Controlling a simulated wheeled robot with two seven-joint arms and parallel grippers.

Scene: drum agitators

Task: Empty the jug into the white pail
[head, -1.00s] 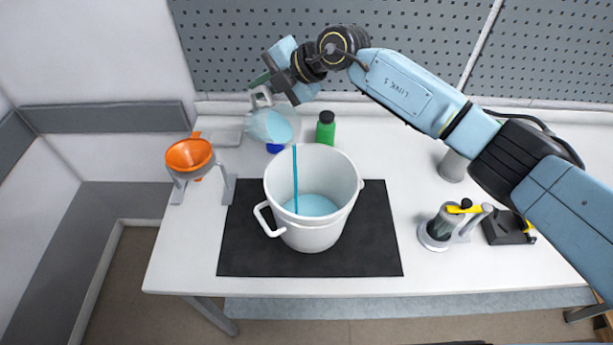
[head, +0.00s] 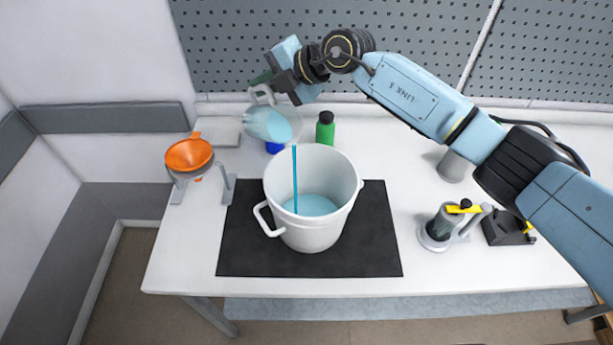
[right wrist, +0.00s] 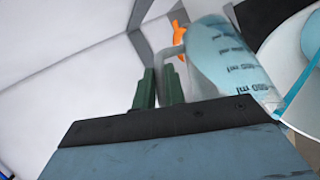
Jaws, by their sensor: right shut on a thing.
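The clear jug (head: 285,112), with blue liquid inside, is tilted above the back left of the white pail. My right gripper (head: 261,80) is shut on the jug's handle; its green fingers (right wrist: 160,88) and the handle (right wrist: 168,56) also show in the right wrist view. The jug's printed ml marks (right wrist: 232,62) show there. A thin blue stream (head: 295,175) runs from the jug's lip into the white pail (head: 312,236). Blue liquid (head: 313,205) covers the pail's bottom. The pail stands upright with its handle on the left. My left gripper is out of view.
The pail stands on a black mat (head: 370,255) on a white table (head: 180,265). An orange funnel (head: 188,154) sits in a grey stand at left. A green bottle (head: 325,132) and a blue object (head: 274,147) are behind the pail. A grey device with a yellow part (head: 440,225) is at right.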

